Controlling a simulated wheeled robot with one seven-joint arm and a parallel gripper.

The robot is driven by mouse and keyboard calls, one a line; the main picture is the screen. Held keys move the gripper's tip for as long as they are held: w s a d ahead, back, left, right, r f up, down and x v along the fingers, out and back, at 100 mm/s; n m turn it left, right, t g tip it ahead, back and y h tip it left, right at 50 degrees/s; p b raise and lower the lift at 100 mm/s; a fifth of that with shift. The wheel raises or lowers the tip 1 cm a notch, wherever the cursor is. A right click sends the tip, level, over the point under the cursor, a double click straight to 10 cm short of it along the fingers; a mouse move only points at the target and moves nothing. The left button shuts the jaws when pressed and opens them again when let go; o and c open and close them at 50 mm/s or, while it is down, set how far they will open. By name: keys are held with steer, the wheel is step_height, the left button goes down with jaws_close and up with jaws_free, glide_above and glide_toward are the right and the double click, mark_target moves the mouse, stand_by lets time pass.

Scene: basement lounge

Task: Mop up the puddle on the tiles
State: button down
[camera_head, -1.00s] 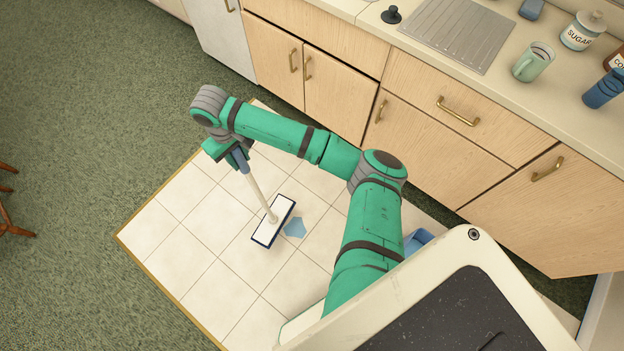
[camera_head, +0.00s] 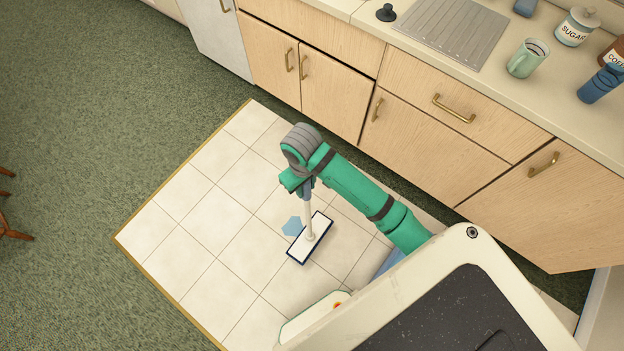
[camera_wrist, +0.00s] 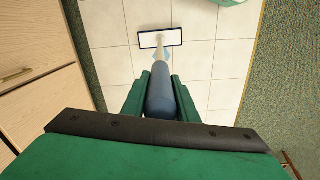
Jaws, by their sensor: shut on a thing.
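The mop has a white flat head with a dark blue edge (camera_head: 310,238), a pale pole and a blue-grey grip (camera_wrist: 162,92). My gripper (camera_head: 303,187) is shut on that grip, and the pole leans down to the head on the tiles. The puddle (camera_head: 293,226) is a small light blue patch just left of the mop head in the head view, close against its edge. In the wrist view a bit of the puddle (camera_wrist: 168,56) shows beside the pole, partly hidden by it.
Pale tiles (camera_head: 190,240) with a yellowish border meet green carpet (camera_head: 80,150) at left. Wooden cabinets (camera_head: 335,95) line the back under a counter with a mug (camera_head: 527,60) and jars. A blue thing (camera_head: 388,262) is mostly hidden behind my arm. Chair legs (camera_head: 10,220) show far left.

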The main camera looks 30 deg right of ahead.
steer(key=shift+s+d, duration=0.2)
steer(key=shift+s, duration=0.45)
steer(key=shift+s+d, duration=0.15)
steer(key=shift+s, duration=0.45)
steer(key=shift+w+a+f, duration=0.25)
steer(key=shift+w+f, duration=0.3)
steer(key=shift+f, duration=0.25)
steer(key=shift+w+a+f, duration=0.2)
steer(key=shift+w+f, duration=0.4)
steer(key=shift+f, duration=0.15)
steer(key=shift+w+a+f, duration=0.25)
steer(key=shift+w+f, duration=0.3)
steer(key=shift+f, duration=0.25)
steer(key=w+a, duration=0.4)
steer(key=w, duration=0.6)
steer(key=w+a, duration=0.3)
steer(key=w, duration=0.7)
step_height(320, 180, up, 5)
steer(key=shift+a+f, duration=0.1)
